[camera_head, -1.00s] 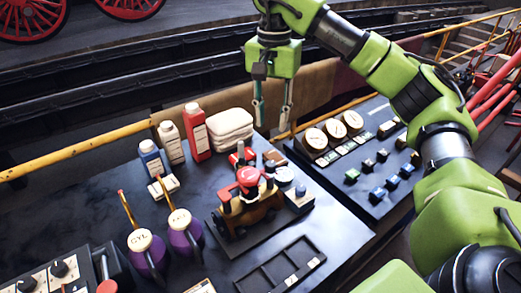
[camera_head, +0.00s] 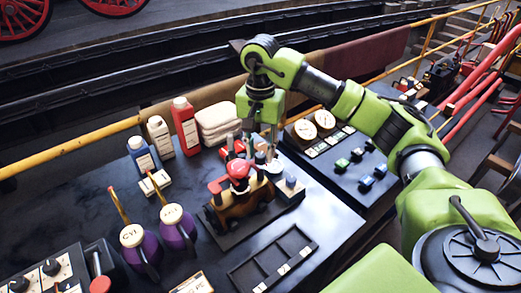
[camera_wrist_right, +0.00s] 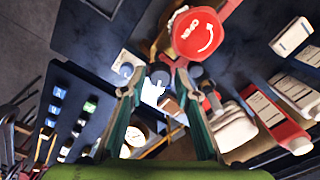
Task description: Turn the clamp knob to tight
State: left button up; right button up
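A small model locomotive (camera_head: 237,205) with a tan body and red parts stands on a dark plate on the bench. A round red knob (camera_head: 238,168) is on top of it. In the right wrist view the knob (camera_wrist_right: 199,32) shows a white curved arrow and small lettering that I cannot read surely. My right gripper (camera_head: 258,140) points down just behind the locomotive, from the head view. Its two fingers are apart with nothing between them, as the right wrist view (camera_wrist_right: 160,74) shows. The fingers appear clear of the knob. My left gripper is out of view.
Red (camera_head: 186,126), white and blue bottles and folded cloths (camera_head: 217,123) stand behind the locomotive. Two purple oil cans (camera_head: 178,228) are at its left. An empty divided tray (camera_head: 244,277) lies in front. A gauge panel (camera_head: 325,165) is at the right.

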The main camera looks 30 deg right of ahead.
jog(key=shift+f, duration=0.45)
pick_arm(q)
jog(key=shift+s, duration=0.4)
pick_arm(e)
jog(key=shift+c, duration=0.5)
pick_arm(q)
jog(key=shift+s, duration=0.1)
pick_arm(e)
grip_shut()
